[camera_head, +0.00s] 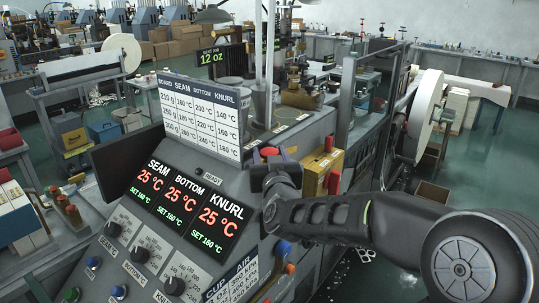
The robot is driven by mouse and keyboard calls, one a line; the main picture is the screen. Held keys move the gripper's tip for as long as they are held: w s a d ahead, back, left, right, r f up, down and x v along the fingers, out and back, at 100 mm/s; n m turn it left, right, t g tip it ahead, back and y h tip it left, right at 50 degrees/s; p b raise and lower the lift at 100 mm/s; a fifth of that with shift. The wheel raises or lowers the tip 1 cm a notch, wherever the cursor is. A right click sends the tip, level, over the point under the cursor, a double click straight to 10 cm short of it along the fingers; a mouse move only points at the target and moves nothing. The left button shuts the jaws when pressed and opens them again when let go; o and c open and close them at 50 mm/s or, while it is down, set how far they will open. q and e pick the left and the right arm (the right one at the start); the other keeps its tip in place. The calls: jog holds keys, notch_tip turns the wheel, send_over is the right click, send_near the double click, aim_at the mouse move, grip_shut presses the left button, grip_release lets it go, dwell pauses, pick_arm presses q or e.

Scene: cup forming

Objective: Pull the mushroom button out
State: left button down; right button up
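A red rounded cap (268,152), which looks like the mushroom button, shows just above my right gripper on the machine's top, right of the temperature displays. My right gripper (272,172) is at the end of the dark arm that comes in from the right. It is right in front of the red cap and hides its lower part. I cannot tell whether the fingers touch the cap or how far apart they are. My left gripper is not in view.
The sloped control panel (180,203) carries red displays and black knobs (174,286). A temperature chart (200,115) stands above it. A yellow box (315,172) with red parts is close to the right of my gripper. A white paper roll (424,115) stands behind.

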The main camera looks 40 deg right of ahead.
grip_shut()
dwell(0.3)
